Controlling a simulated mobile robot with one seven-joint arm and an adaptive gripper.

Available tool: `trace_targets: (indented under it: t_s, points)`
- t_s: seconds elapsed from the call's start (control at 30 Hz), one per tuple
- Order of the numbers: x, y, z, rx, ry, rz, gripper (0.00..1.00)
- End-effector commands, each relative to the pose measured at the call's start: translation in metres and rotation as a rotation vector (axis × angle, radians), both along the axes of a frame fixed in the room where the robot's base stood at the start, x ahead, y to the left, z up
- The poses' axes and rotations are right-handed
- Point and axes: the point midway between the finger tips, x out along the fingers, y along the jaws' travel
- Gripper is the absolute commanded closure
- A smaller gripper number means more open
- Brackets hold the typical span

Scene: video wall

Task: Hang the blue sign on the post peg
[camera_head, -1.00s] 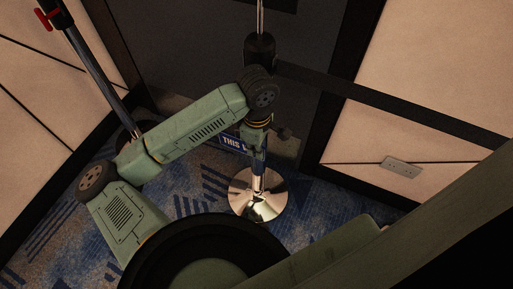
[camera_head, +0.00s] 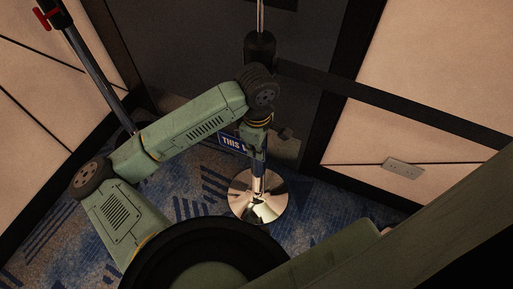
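The blue sign (camera_head: 229,140) shows just left of my wrist, its white lettering starting with "THIS". Its right part is hidden behind my arm. The chrome post (camera_head: 259,180) stands on a round shiny base (camera_head: 270,206) behind my wrist; its dark top (camera_head: 260,47) shows above. I cannot make out the peg. My gripper (camera_head: 257,142) is below the wrist, in front of the post, small and dark. Its fingers are not clear, so I cannot tell whether they hold the sign.
A dark belt (camera_head: 390,102) runs from the post's top to the right. A pole with a red part (camera_head: 46,18) leans in at upper left. Pale wall panels stand left and right; the right one has a socket plate (camera_head: 402,168). Blue patterned carpet (camera_head: 185,195) lies around the post.

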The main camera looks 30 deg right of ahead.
Motion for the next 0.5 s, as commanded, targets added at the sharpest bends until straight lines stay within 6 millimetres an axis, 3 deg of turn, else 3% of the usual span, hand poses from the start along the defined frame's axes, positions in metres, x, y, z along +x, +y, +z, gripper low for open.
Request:
trace_targets:
  t_s: [0.5]
  points:
    - [0.0052,-0.0057,-0.0011,0.000,-0.002,0.000,1.00]
